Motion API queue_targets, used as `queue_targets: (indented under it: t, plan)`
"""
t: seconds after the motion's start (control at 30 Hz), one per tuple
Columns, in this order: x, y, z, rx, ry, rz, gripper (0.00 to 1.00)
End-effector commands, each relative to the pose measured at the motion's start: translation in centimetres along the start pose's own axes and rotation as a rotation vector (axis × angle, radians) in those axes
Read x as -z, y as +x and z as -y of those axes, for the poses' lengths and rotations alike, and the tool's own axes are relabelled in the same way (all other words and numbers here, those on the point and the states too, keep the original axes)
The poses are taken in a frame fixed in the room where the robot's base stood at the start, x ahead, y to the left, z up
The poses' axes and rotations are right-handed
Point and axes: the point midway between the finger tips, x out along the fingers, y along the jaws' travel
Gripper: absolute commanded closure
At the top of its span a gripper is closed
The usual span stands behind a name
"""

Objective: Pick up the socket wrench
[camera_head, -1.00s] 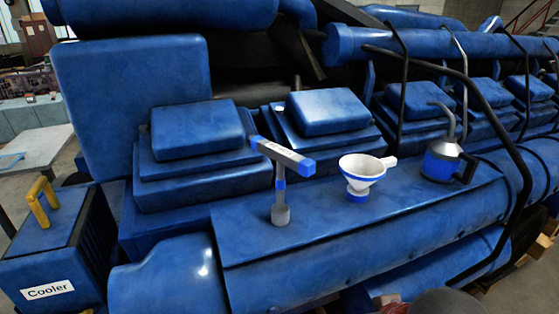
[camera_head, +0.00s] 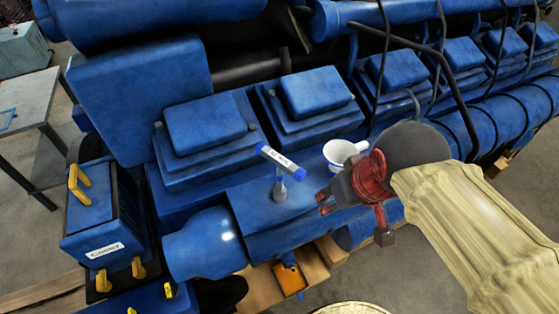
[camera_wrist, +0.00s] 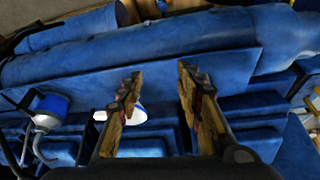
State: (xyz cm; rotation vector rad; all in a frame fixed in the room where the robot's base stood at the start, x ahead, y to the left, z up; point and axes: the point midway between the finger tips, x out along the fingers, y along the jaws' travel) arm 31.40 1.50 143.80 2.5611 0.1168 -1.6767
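The socket wrench (camera_head: 279,187) is a T-shaped tool with a grey shaft and a blue and white crossbar. It stands upright on the blue engine ledge (camera_head: 255,215) in the head view. I cannot make it out in the wrist view. My gripper (camera_head: 321,202) is just to the right of the wrench, apart from it in the picture. The gripper is open and empty.
A white funnel (camera_head: 342,151) stands behind my gripper, partly hidden. Blue engine covers (camera_head: 203,122) rise behind the wrench. The cooler box (camera_head: 92,222) stands at left. Black pipes cross the right side.

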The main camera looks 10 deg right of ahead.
Motion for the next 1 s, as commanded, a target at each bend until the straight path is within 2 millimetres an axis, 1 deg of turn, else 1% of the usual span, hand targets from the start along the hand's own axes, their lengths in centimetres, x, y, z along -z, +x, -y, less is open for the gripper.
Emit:
queue_targets:
  t: [0.03, 0.13, 0.37, 0.5, 0.6, 0.7, 0.8, 0.87, 1.0]
  plan:
    - [1.8, -1.7, 0.5, 0.01, -0.036, 0.027, 0.64]
    - [3.7, -2.3, 1.6, 0.029, -0.116, 0.085, 0.64]
    - [7.2, -2.1, 4.2, 0.069, -0.277, 0.201, 0.64]
    - [9.4, -1.7, 6.4, 0.096, -0.388, 0.278, 0.64]
    - [10.7, -1.4, 7.8, 0.114, -0.459, 0.327, 0.64]
    - [11.6, -1.1, 9.0, 0.128, -0.512, 0.362, 0.64]
    - [12.0, -0.9, 9.6, 0.135, -0.542, 0.383, 0.64]
    - [12.1, -0.8, 9.8, 0.138, -0.552, 0.39, 0.64]
    - [11.7, 0.3, 9.9, 0.139, -0.558, 0.395, 0.64]
